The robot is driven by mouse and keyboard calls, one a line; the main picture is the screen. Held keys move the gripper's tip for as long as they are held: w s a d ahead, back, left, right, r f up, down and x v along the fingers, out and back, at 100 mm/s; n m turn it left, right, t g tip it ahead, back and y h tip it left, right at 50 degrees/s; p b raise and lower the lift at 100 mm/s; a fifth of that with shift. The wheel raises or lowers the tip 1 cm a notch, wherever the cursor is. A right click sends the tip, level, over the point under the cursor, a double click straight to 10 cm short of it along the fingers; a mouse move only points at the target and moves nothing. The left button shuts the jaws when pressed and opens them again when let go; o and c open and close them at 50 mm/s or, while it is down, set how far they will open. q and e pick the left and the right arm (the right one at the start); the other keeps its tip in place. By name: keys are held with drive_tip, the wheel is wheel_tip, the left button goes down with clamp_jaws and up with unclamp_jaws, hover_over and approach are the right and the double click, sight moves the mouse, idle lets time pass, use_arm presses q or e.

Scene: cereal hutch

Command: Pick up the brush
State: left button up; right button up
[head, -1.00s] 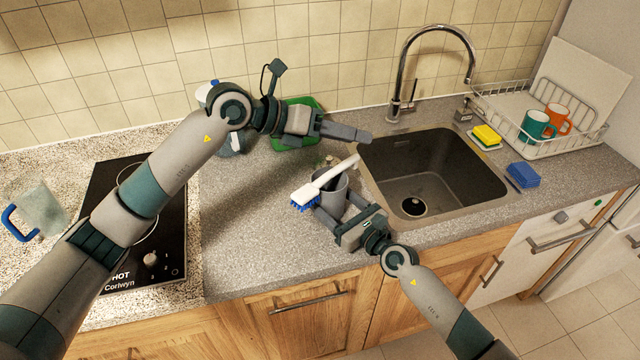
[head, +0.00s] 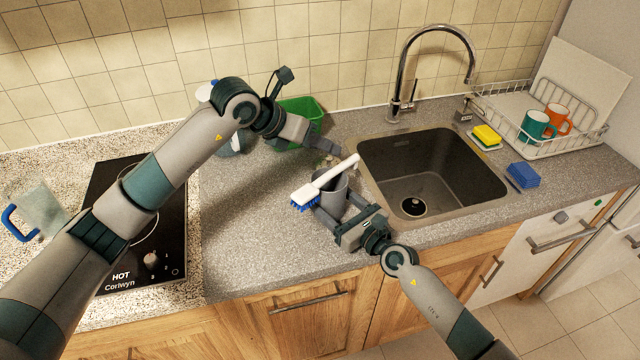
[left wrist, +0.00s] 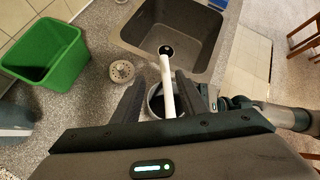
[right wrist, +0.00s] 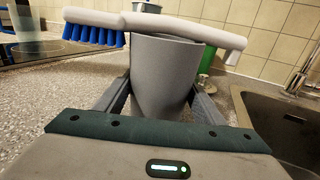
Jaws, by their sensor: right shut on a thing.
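The white brush (head: 326,182) with blue bristles lies across the rim of a grey cup (head: 331,199), bristles to the left and handle toward the sink. In the right wrist view the brush (right wrist: 180,27) spans the top of the cup (right wrist: 165,75). My right gripper (head: 333,208) is shut on the cup, one finger on each side. My left gripper (head: 328,147) is just behind the brush. In the left wrist view its fingers (left wrist: 157,88) are spread, with the brush handle (left wrist: 167,88) showing between them; I cannot tell how far below it lies.
The sink (head: 380,146) with its faucet (head: 402,70) is right of the cup. A green bin (head: 305,108) stands behind my left gripper. A strainer (left wrist: 122,71) lies near the sink. Sponges and a dish rack (head: 590,140) are at the right; the stove (head: 170,245) is at the left.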

sight(347, 160)
use_arm(q)
drive_tip(key=x, duration=0.5)
drive_tip(key=shift+d+f, duration=0.2)
drive_tip(key=shift+f, duration=0.05)
drive_tip(key=d+f, duration=0.1)
drive_tip(key=f, duration=0.1)
drive_tip(key=d+f, duration=0.1)
drive_tip(key=shift+w+d+f, duration=0.3)
drive_tip(key=shift+d+f, duration=0.05)
drive_tip(key=shift+w+d+f, duration=0.2)
drive_tip(key=shift+f, duration=0.1)
clamp_jaws()
